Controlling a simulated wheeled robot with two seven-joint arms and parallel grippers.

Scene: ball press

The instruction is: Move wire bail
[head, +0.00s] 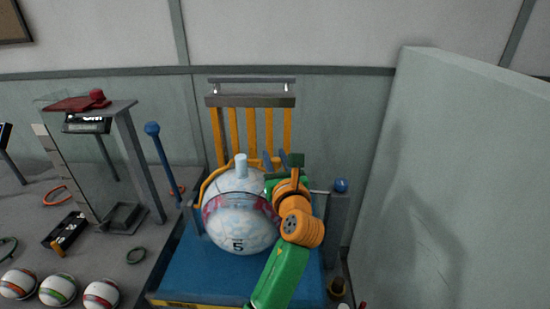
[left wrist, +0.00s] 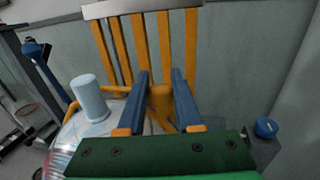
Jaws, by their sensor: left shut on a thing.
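The wire bail (head: 207,183) is a yellow-orange loop that arches around the top of a large white ball (head: 235,222) marked 5. In the left wrist view, an orange part of the bail (left wrist: 160,100) lies between my blue fingers. My left gripper (head: 275,160) is shut on the bail behind the upper right of the ball. My green and orange arm hides part of the ball and the bail's right side. A pale blue peg (head: 241,166) stands upright on the ball; it also shows in the left wrist view (left wrist: 90,98). My right gripper is not in view.
The ball sits over a blue base (head: 190,270) with orange slats (head: 235,130) behind. A blue-knobbed lever (head: 160,155) stands left, a blue knob (head: 341,185) right. Several striped balls (head: 58,289) and a grey frame (head: 145,160) occupy the left table. A pale panel (head: 460,180) bounds the right.

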